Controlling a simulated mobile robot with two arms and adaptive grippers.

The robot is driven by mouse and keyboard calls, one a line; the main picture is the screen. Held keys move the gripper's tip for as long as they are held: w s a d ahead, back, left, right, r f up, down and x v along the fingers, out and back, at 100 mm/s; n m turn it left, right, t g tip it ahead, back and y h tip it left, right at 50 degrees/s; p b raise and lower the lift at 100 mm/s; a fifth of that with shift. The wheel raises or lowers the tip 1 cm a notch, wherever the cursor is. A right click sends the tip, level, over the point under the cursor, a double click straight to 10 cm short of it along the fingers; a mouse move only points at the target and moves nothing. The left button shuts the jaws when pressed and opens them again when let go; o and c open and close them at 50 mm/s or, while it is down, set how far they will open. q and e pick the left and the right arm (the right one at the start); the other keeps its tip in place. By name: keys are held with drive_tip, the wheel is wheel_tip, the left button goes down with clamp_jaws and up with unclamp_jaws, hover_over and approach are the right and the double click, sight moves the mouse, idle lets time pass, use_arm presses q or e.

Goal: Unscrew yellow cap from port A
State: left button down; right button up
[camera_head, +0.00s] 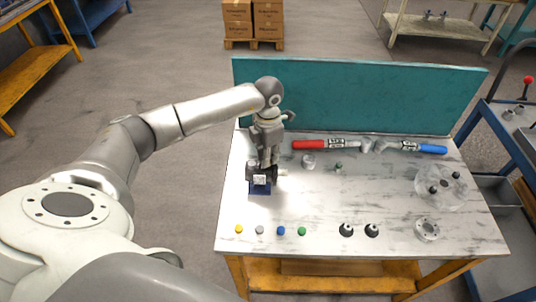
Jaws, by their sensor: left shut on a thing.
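The dark hydraulic motor (251,170) sits in a blue holder (260,188) at the left of the worktable. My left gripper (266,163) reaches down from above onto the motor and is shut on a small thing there. The fingers and motor hide that thing, so I cannot tell its colour or whether it is on port A. A small yellow piece (239,229) lies at the table's front left, apart from the gripper. My right gripper is not in view.
Grey (260,230), blue (281,231) and green (302,231) pieces lie in a row on the worktable (330,205). Two black parts (346,230) stand to their right. Red-handled (308,145) and blue-handled (433,149) tools lie before the teal back panel (350,95). A clear disc (455,193) lies right.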

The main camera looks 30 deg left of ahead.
use_arm(q)
drive_tip(key=shift+n, duration=1.3)
drive_tip(key=c, duration=1.6)
unclamp_jaws()
drive_tip(key=shift+o, duration=0.2)
